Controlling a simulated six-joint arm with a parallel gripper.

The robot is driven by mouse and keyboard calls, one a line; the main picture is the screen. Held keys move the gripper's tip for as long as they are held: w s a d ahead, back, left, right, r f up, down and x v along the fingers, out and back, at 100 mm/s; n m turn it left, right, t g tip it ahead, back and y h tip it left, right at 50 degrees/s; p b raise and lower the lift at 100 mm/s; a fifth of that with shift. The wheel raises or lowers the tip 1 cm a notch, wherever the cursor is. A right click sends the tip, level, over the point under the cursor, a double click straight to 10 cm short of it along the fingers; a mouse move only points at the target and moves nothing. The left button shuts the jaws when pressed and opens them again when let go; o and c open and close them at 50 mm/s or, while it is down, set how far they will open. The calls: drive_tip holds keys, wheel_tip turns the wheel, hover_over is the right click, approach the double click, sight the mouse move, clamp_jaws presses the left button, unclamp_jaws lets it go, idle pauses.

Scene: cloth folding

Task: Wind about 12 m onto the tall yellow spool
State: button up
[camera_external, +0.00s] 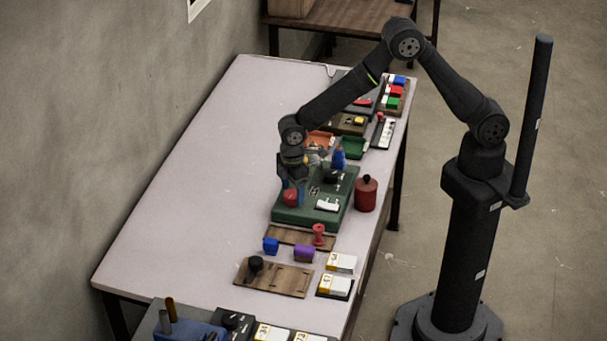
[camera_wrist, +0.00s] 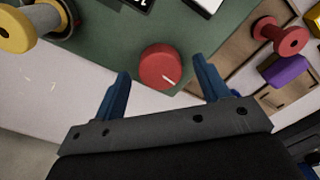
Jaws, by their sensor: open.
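My gripper (camera_external: 291,183) is low over the near left part of a green machine (camera_external: 330,212). Its blue fingers are open in the wrist view (camera_wrist: 161,72), one on each side of a round red knob (camera_wrist: 161,66) with a white mark. The knob also shows in the external view (camera_external: 290,198). I cannot tell whether the fingers touch it. A yellow-flanged spool (camera_wrist: 14,30) with a grey middle lies at the upper left edge of the wrist view, partly cut off.
A red spool (camera_external: 318,235), a blue block (camera_external: 271,245) and a purple block (camera_external: 304,253) are by wooden boards in front of the machine. A red canister (camera_external: 366,194) stands to its right. Trays and blocks lie behind. The table's left side (camera_external: 200,190) is clear.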

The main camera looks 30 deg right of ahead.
sight(293, 194)
drive_tip(key=shift+f, duration=0.35)
drive_tip(key=c, duration=1)
drive_tip(key=shift+m, duration=0.9)
drive_tip(key=o, duration=1)
drive_tip(key=shift+r, duration=0.1)
wheel_tip(293, 194, up, 17)
drive_tip(key=shift+r, duration=0.15)
